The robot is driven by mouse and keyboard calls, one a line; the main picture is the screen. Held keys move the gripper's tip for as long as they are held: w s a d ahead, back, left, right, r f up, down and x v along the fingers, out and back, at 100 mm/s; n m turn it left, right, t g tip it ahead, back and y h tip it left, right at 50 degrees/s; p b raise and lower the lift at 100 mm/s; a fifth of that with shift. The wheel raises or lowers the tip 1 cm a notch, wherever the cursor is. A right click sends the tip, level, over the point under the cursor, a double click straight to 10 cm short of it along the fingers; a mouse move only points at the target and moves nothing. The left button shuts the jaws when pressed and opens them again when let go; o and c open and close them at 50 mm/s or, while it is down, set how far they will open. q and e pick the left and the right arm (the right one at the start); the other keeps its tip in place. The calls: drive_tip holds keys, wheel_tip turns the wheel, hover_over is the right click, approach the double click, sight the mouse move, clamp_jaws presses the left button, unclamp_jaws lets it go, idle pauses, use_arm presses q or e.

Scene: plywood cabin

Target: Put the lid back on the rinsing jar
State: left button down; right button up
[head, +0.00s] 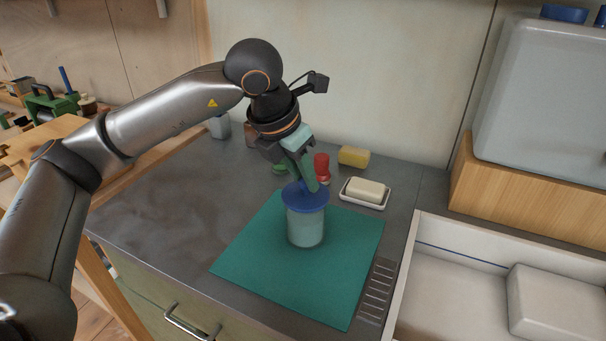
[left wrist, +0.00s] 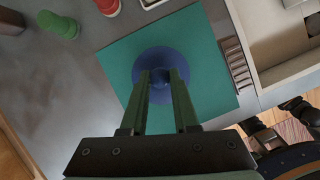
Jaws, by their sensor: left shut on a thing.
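The rinsing jar (head: 305,227) is a pale translucent jar standing upright on the teal mat (head: 254,262). The blue lid (head: 306,197) is at the jar's mouth and looks about level in the head view. My left gripper (head: 313,187) comes down from above, its green fingers shut on the lid's middle. In the left wrist view the fingers (left wrist: 161,78) close on a knob at the centre of the round blue lid (left wrist: 160,58), which hides the jar below. Whether the lid is fully seated on the rim I cannot tell. My right gripper is not in view.
Behind the mat are a red bottle (head: 322,168), a yellow sponge (head: 353,156) and a soap dish (head: 385,203) with soap. A green object (head: 279,168) stands behind the left gripper. A white sink (head: 455,265) lies right. The grey counter (head: 165,215) is clear at left.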

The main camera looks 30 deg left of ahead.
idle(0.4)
use_arm(q)
drive_tip(key=shift+c, duration=0.5)
unclamp_jaws()
drive_tip(key=shift+r, duration=0.1)
drive_tip(key=shift+r+p, duration=2.5)
drive_tip(key=shift+r, duration=0.95)
clamp_jaws()
